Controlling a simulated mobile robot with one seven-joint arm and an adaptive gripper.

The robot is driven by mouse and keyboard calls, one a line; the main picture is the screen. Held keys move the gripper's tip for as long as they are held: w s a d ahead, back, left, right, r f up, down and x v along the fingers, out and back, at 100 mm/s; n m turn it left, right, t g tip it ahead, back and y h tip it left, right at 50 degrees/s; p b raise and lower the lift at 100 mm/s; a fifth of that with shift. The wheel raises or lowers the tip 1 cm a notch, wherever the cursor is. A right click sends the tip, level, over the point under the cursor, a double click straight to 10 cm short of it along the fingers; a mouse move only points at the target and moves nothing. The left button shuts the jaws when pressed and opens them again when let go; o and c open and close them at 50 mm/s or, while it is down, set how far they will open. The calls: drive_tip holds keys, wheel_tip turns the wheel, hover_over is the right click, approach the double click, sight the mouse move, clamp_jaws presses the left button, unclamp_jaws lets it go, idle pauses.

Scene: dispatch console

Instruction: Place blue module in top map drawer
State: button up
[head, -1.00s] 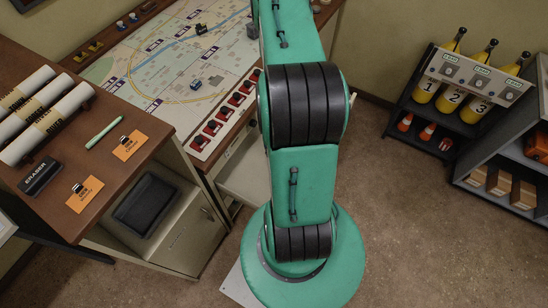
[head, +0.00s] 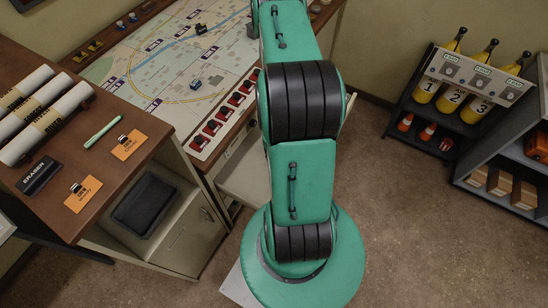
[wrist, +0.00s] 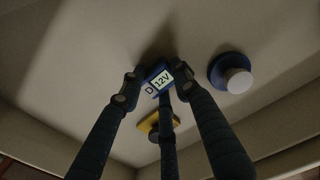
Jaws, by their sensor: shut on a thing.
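The blue module (wrist: 159,77), with a white "12V" label and a "D", is between the fingertips of my gripper (wrist: 152,88) in the wrist view. My three dark fingers are shut on it. It is over or at the pale floor of an open drawer (wrist: 60,70); I cannot tell whether it touches that floor. In the head view the pale open drawer (head: 243,172) juts from under the map console, partly hidden by my green arm. My gripper and the module are hidden there.
In the drawer lie a blue round piece with a white top (wrist: 232,74), right of the module, and a yellow piece (wrist: 156,122), partly behind a finger. Drawer walls are close around.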

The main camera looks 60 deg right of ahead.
drive_tip(key=shift+f, duration=0.15)
drive_tip(key=o, duration=1.2)
wheel_tip(320, 180, up, 12)
drive_tip(key=p, duration=0.1)
drive_tip(key=shift+p, duration=0.4)
drive_tip(key=shift+r, duration=0.2)
